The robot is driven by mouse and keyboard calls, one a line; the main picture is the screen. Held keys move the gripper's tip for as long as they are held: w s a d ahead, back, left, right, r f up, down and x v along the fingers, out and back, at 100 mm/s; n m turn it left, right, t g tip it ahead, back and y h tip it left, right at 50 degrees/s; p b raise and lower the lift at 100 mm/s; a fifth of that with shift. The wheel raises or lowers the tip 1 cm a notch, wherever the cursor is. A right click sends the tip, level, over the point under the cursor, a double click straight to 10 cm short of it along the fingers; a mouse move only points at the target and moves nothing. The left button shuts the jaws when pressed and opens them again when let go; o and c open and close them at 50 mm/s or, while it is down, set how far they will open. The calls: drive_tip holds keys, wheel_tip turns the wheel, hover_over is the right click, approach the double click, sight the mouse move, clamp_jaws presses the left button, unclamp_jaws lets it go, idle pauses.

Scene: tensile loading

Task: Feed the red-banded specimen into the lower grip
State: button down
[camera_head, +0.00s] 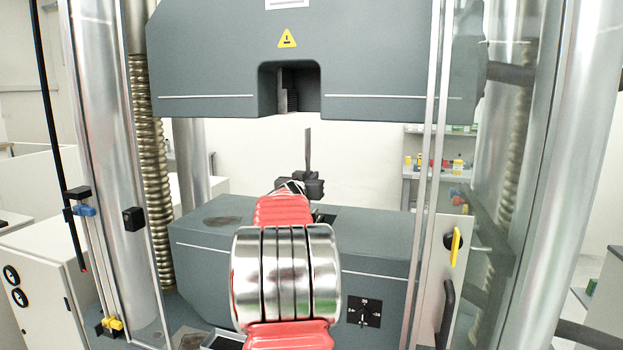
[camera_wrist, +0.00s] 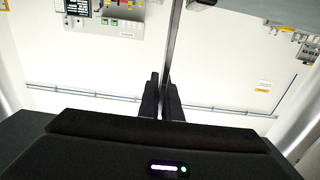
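My gripper (camera_head: 309,187) is in the middle of the head view, above the lower grey block (camera_head: 210,246) of the testing machine. It is shut on a thin, dark, flat specimen (camera_head: 308,148) that stands upright. In the wrist view the specimen (camera_wrist: 174,45) runs up from between the two black fingers (camera_wrist: 162,100). No red band shows on the visible part. The specimen's lower end is hidden behind my gripper and arm. A dark opening (camera_head: 325,217) shows in the block's top, mostly covered by my arm, so I cannot tell how the specimen lines up with it.
The upper crosshead (camera_head: 210,60) hangs above, with a jaw (camera_head: 288,92) in its recess, apart from the specimen. A silver column (camera_head: 105,150) and a threaded screw (camera_head: 150,170) stand left. A clear guard panel with a yellow-handled latch (camera_head: 455,246) stands right.

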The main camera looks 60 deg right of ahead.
idle(0.7)
drive_tip(key=c, duration=1.9)
unclamp_jaws()
drive_tip(key=shift+f, duration=0.1)
drive_tip(key=shift+f, duration=0.15)
drive_tip(key=s+a, duration=0.2)
drive_tip(key=a, duration=1.1)
drive_tip(key=shift+a, duration=0.3)
